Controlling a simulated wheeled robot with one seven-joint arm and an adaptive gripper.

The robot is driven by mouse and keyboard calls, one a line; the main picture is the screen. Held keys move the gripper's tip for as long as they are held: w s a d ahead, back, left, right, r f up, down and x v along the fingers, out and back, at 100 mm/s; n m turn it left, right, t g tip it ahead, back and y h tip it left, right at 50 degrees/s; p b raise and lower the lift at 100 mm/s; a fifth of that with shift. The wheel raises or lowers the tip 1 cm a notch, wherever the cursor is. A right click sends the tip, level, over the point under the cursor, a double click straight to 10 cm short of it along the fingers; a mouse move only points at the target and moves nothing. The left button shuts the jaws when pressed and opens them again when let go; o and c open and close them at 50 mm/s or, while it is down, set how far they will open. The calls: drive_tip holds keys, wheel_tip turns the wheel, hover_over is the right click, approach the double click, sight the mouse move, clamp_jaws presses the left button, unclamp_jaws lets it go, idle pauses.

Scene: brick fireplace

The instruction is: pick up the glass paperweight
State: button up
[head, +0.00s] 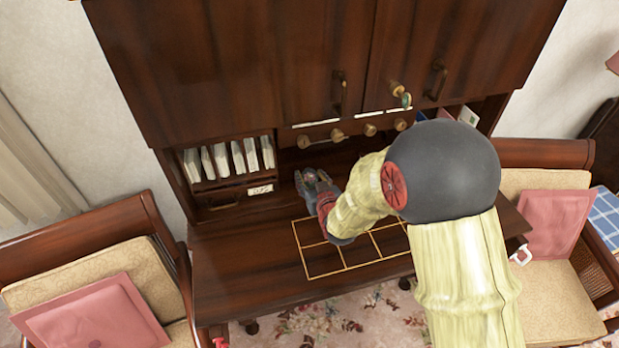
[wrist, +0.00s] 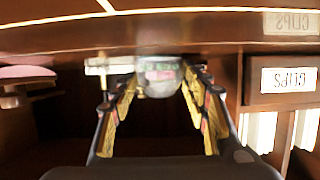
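The glass paperweight (wrist: 158,76) is a small clear, rounded thing with pink and green inside. In the wrist view, which is upside down, it shows between the tips of my two fingers. In the head view the paperweight (head: 309,176) is a small greyish shape on the back left of the desk, partly hidden by my gripper (head: 313,182). My gripper (wrist: 159,78) is open, with its yellow-padded fingers apart on either side of the paperweight. I cannot tell whether either finger touches it.
The dark wooden desk (head: 240,262) has a yellow grid (head: 303,262) marked on its top. A row of white books (head: 222,162) stands in the left cubby above a "CLIPS" label (head: 262,189). Knobbed drawers and cupboards rise behind. Cushioned chairs (head: 100,285) stand at both sides.

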drive_tip(key=c, duration=0.9)
drive_tip(key=shift+r, duration=0.2)
